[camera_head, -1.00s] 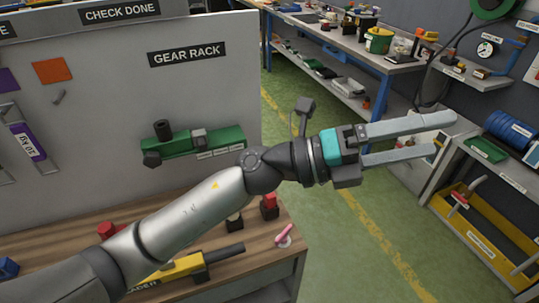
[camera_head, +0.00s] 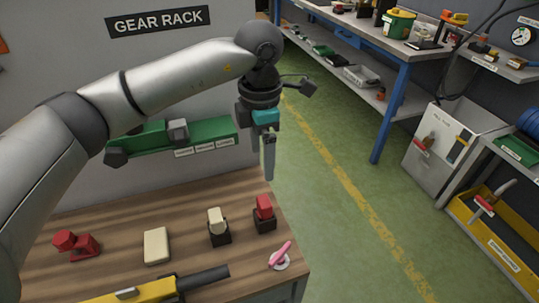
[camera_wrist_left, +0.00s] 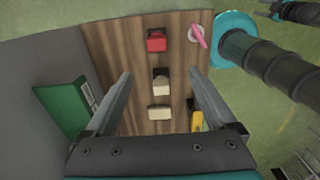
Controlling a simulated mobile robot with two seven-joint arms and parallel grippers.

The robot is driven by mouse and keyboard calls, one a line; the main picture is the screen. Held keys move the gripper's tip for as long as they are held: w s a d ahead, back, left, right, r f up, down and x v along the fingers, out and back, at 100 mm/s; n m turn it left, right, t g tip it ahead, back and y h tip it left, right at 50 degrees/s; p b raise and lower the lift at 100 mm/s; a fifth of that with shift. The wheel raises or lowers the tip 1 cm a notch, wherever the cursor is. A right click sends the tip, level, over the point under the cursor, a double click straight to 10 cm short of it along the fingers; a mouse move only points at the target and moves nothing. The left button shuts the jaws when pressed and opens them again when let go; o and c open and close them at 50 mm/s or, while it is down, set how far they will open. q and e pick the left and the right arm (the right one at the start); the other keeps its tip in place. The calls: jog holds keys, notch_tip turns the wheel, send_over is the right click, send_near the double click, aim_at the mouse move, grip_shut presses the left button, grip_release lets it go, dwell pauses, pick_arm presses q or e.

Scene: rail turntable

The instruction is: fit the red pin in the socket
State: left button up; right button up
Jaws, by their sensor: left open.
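A red block-shaped piece (camera_head: 264,206) stands in a dark square holder (camera_head: 264,223) near the bench's right edge. It also shows in the wrist view (camera_wrist_left: 156,40). A pink pin-like piece (camera_head: 281,251) leans on a white round base (camera_head: 280,264) in front of it; this also shows in the wrist view (camera_wrist_left: 197,36). I cannot tell which is the red pin or its socket. My left gripper (camera_head: 268,178) points down above and behind the red piece, apart from it. In the wrist view its fingers (camera_wrist_left: 160,76) are spread and empty.
On the wooden bench (camera_head: 190,195) are a cream piece in a dark holder (camera_head: 217,225), a cream block (camera_head: 156,246), a red knobbed part (camera_head: 76,244) and a yellow tool (camera_head: 150,291). A green rack part (camera_head: 208,135) sits on the panel behind. Open floor lies to the right.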

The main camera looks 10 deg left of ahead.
aim_at(264, 201)
pick_arm(q)
jog(key=f, duration=0.5)
jog(key=f+b, duration=0.1)
jog(key=f, duration=0.4)
jog(key=f+b, duration=0.1)
jog(key=f, duration=0.4)
jog(key=shift+w, duration=0.4)
jog(key=shift+f, duration=0.8)
pick_arm(e)
jog(key=shift+g, duration=0.4)
jog(key=shift+s+d+f, duration=0.1)
jog(key=shift+s+f, duration=1.5)
pick_arm(q)
grip_shut()
pick_arm(e)
jog(key=shift+s, duration=0.15)
